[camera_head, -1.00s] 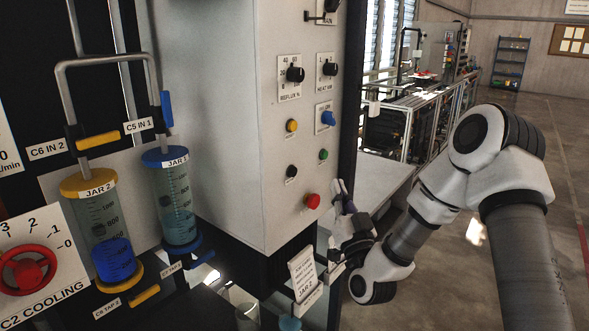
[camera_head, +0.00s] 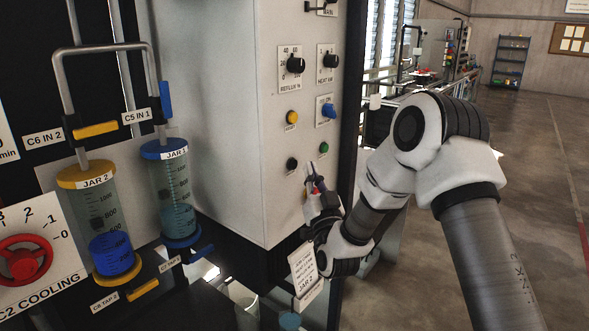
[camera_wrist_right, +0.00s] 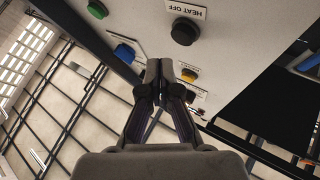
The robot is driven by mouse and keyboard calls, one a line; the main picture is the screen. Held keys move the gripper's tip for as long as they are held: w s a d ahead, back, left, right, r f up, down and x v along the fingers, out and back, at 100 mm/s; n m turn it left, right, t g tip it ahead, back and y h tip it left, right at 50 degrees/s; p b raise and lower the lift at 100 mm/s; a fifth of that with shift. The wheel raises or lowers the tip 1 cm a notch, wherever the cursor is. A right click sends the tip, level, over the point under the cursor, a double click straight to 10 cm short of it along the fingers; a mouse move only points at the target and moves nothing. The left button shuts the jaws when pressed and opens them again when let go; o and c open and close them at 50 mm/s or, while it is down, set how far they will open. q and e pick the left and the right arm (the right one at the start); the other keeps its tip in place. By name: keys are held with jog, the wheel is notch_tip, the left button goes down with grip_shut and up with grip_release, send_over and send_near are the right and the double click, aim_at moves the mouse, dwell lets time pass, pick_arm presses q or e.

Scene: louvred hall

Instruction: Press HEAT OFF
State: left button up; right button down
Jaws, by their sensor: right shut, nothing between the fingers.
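The HEAT OFF button is a black round button (camera_head: 292,164) low on the white panel face in the head view. In the right wrist view the black button (camera_wrist_right: 184,32) shows upside down beside its HEAT OFF label (camera_wrist_right: 186,9). My right gripper (camera_head: 311,178) is shut and empty, below and to the right of the black button in the head view. In the wrist view its closed fingertips (camera_wrist_right: 166,72) lie below and left of the button in the picture, apart from it. My left gripper is not in view.
Two black dials sit higher up. A JAR 2 card (camera_head: 304,272) hangs below the panel. Jars (camera_head: 174,195) and a red valve wheel (camera_head: 25,262) stand left.

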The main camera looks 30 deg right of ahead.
jog(key=shift+w+a, duration=0.3)
jog(key=shift+w, duration=0.35)
dwell(0.9)
jog(key=shift+w+a+b, duration=0.15)
jog(key=shift+w+b, duration=0.2)
jog(key=shift+w+a, duration=0.1)
jog(key=shift+w, duration=0.25)
dwell(0.6)
jog(key=shift+s, duration=0.1)
jog(key=shift+s+d+b, duration=0.3)
jog(key=shift+s+b, duration=0.05)
jog(key=shift+s, duration=0.3)
jog(key=s, duration=0.1)
jog(key=s+d, duration=0.1)
jog(key=s, duration=0.1)
jog(key=s+d, duration=0.1)
jog(key=shift+s, duration=0.3)
